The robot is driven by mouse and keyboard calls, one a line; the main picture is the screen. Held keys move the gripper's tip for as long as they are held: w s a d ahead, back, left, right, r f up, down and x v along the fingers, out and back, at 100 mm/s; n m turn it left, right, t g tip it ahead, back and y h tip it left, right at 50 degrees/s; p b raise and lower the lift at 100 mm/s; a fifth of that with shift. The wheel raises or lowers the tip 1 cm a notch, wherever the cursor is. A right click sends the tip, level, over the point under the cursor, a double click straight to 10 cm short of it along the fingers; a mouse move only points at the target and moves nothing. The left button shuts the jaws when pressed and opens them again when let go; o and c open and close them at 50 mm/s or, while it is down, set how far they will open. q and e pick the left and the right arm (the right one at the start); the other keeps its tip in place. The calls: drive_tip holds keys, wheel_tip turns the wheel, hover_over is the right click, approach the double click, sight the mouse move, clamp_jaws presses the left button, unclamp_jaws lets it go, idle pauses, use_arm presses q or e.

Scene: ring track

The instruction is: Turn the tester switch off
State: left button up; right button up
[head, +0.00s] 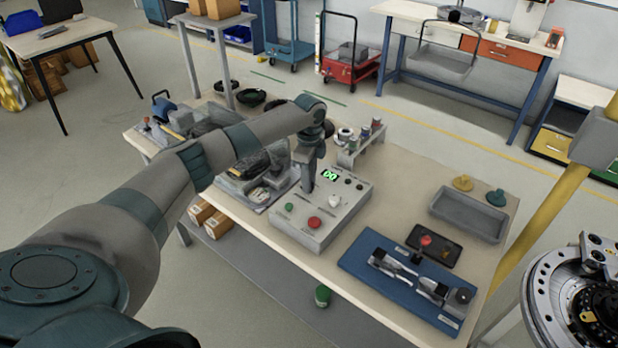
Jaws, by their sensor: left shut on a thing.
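The tester (318,227) is a grey box with a sloped panel in the middle of the workbench. Its green display (330,175) is lit, and a red button (314,222), a green button (289,207), a white knob (334,201) and small dark knobs show on the panel. My left gripper (308,186) points down onto the panel, just left of the display. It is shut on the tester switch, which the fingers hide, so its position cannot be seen.
Left of the tester is a cluttered tray (262,197); behind it is a small rack (361,145) with spools. To the right are a blue fixture board (400,268), a black box with a red button (434,245) and an empty grey tray (468,216). A yellow post (545,225) stands beyond.

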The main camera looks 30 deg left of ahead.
use_arm(q)
drive_tip(key=m, duration=0.4)
drive_tip(key=shift+w+m, duration=0.1)
drive_tip(key=shift+m, duration=0.2)
drive_tip(key=m, duration=0.4)
idle(0.3)
drive_tip(key=o, duration=1)
drive_tip(key=shift+o, duration=0.2)
drive_tip(key=shift+r, duration=0.15)
